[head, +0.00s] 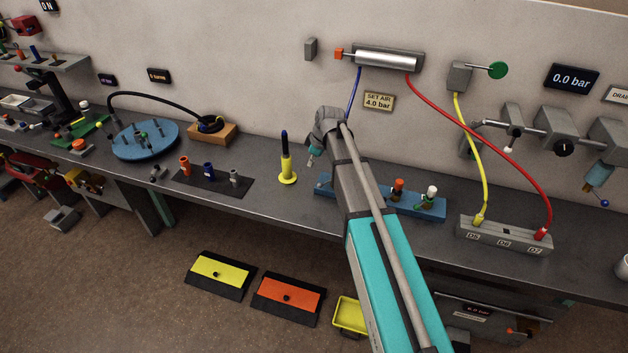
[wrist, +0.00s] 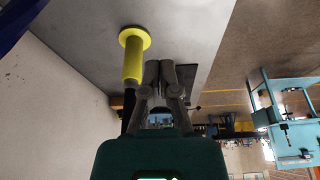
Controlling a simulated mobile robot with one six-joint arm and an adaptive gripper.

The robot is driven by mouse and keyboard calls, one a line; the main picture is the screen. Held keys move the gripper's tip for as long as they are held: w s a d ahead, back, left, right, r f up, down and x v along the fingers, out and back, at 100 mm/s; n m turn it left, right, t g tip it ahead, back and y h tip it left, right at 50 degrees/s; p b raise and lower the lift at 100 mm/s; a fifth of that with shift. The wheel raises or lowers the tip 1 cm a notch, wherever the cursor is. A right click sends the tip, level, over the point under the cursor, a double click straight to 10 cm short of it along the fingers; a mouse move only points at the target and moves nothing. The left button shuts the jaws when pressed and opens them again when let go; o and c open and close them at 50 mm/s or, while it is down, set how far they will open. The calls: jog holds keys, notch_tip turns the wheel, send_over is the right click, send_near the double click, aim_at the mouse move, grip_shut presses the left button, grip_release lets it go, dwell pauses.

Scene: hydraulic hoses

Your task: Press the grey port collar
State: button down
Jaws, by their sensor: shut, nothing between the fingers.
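A small grey cylindrical fitting (head: 234,176) stands at the right end of a black mat (head: 212,190), beside a blue one (head: 208,170) and an orange one (head: 185,166). It may be the grey port collar; I cannot tell for sure. My gripper (head: 312,158) is above the bench, right of the yellow post and well apart from the mat. In the wrist view my gripper (wrist: 160,68) has its fingers together with nothing between them. The grey fitting cannot be made out there.
A yellow post (head: 286,168) with a dark blue top stands between my gripper and the mat; it shows close in the wrist view (wrist: 133,62). A blue block (head: 415,204) with coloured fittings lies beside my arm. A grey block (head: 505,235) holds yellow and red hoses.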

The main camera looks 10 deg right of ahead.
jog(key=shift+f, duration=0.2)
jog(key=b+x, duration=0.9)
jog(key=x, duration=0.1)
jog(key=shift+b, duration=0.4)
jog(key=d, duration=0.1)
jog(key=s+d+r+p, duration=0.1)
jog(key=shift+s+d, duration=0.5)
jog(key=shift+d, duration=0.25)
jog(key=shift+a, duration=0.25)
